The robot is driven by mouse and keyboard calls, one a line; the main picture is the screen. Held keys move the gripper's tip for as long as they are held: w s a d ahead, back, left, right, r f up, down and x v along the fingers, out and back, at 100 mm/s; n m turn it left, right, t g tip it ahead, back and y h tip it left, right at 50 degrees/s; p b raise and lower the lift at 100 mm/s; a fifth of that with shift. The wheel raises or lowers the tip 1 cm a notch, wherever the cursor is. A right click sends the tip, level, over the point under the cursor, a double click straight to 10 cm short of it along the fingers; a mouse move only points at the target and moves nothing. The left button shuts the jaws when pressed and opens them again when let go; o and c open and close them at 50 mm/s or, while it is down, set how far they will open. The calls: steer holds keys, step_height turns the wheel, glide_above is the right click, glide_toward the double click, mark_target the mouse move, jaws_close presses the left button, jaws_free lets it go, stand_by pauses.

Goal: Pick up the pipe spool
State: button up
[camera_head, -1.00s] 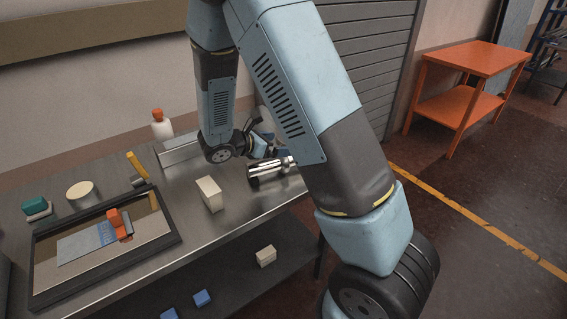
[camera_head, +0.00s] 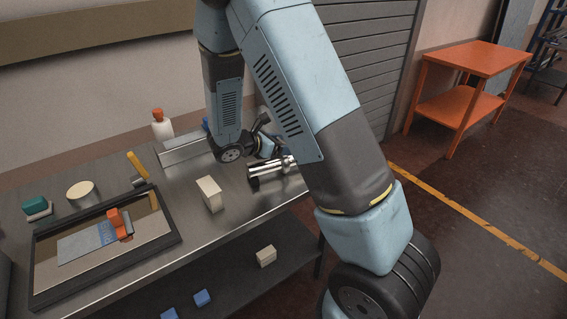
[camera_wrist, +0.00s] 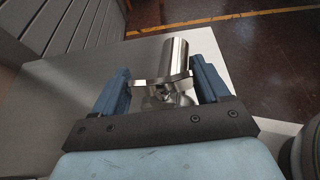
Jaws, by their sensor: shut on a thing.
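The pipe spool (camera_wrist: 172,62) is a shiny metal cylinder with a wider flange at its near end. In the wrist view, my gripper (camera_wrist: 160,72) has its two blue fingers on either side of the flange, shut on it, and the cylinder points away from the palm. In the head view, the spool (camera_head: 266,174) shows near the right end of the steel workbench (camera_head: 185,190). The fingers are mostly hidden behind my arm there, and I cannot tell whether the spool touches the bench.
A cream block (camera_head: 210,194) stands left of the spool. An orange table (camera_head: 470,60) stands at the back right.

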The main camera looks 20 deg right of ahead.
jaws_close()
steer(key=shift+w, duration=0.1)
steer(key=shift+r, duration=0.2)
